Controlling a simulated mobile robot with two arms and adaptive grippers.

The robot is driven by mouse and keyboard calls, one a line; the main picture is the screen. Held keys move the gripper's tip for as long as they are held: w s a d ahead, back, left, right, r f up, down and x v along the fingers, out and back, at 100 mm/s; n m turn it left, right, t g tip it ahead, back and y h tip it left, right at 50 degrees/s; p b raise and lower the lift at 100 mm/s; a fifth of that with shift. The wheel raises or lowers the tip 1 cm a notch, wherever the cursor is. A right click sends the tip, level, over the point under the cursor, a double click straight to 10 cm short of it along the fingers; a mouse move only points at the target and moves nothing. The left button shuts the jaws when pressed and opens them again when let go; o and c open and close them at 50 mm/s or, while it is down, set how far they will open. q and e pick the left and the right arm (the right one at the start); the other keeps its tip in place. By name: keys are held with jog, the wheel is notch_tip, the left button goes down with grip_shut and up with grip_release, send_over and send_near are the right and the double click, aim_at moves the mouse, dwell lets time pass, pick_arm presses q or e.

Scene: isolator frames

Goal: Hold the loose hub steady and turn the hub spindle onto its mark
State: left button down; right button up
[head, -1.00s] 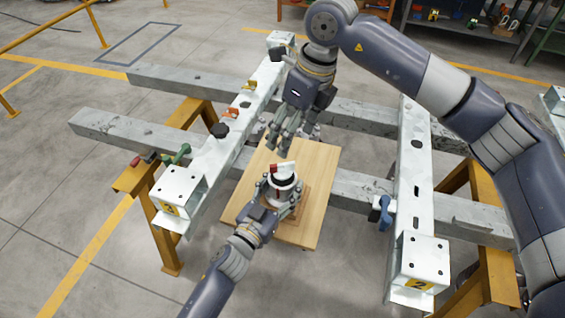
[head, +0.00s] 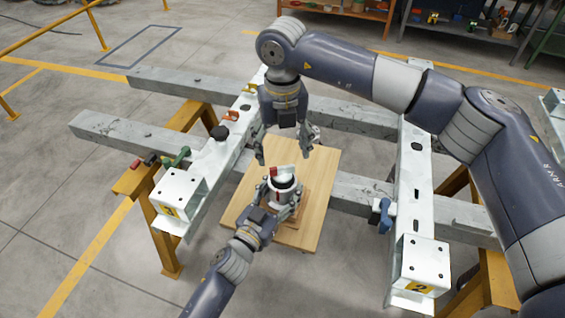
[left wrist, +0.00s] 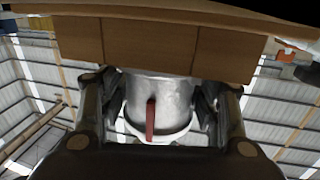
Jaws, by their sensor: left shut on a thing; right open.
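The hub (head: 284,184) is a grey-white cylinder on a wooden block (head: 301,214) on the board. On its top the hub spindle shows as a bar (head: 280,169), red at its left end and pale at the right. My left gripper (head: 282,194) is shut around the hub's side. In the left wrist view the hub (left wrist: 172,100) sits between both fingers, with a red stripe (left wrist: 150,120) on its face. Whether spindle and stripe line up is hard to tell. My right gripper (head: 284,155) is open and empty, fingers pointing down, just above and behind the spindle.
The wooden board (head: 318,185) lies between two pale steel rails, the left one (head: 190,165) carrying clamps and a black knob (head: 220,132). Grey beams (head: 110,128) cross on yellow trestles (head: 165,235). A blue-handled clamp (head: 383,214) is on the right rail.

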aim_at(282, 167)
notch_tip(282, 167, down, 6)
jog(key=shift+r, duration=0.15)
jog(key=c, duration=1.1)
